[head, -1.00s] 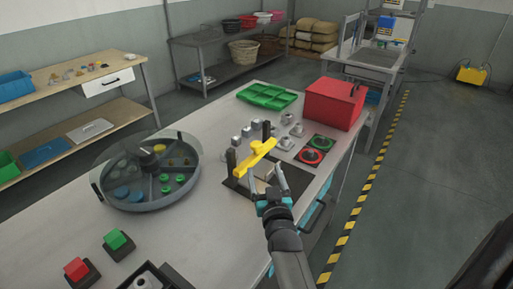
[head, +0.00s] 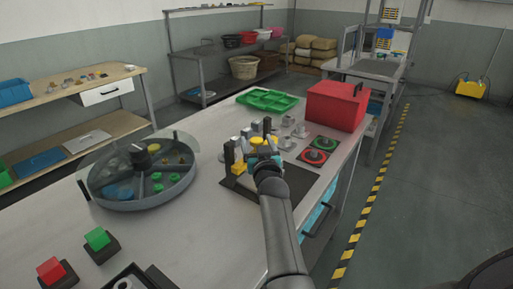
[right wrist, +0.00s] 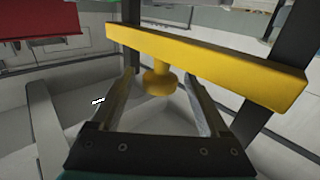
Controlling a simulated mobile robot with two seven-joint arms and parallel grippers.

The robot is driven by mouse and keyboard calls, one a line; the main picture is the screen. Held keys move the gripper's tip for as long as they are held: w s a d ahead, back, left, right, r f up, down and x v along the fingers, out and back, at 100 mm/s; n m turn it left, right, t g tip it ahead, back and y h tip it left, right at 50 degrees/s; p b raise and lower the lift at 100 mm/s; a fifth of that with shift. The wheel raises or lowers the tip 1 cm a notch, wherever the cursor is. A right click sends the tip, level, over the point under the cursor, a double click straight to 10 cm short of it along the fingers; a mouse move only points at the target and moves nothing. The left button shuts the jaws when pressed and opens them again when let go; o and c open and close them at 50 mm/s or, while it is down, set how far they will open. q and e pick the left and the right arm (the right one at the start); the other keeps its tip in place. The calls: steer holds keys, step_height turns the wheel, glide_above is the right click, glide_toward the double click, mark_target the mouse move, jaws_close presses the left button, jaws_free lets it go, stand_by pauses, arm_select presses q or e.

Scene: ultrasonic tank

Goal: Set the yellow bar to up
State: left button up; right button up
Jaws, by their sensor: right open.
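The yellow bar (right wrist: 215,62) spans the right wrist view at a slant, with a round yellow knob (right wrist: 158,82) sticking out from it. In the head view the bar (head: 239,169) is largely hidden behind my right gripper (head: 264,160). It sits between two dark posts (head: 229,156) on a dark base plate (head: 292,185). In the right wrist view my right gripper (right wrist: 158,88) is open, with one finger on each side of the knob. I cannot tell whether the fingers touch it. My left gripper is not in view.
A round divided tray (head: 140,196) stands left of the bar. Red and green blocks (head: 97,238) are at the near left.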

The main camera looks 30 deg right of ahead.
steer(key=shift+w+d, duration=0.15)
steer(key=shift+w, duration=0.05)
jaws_close()
stand_by(0.6)
stand_by(0.8)
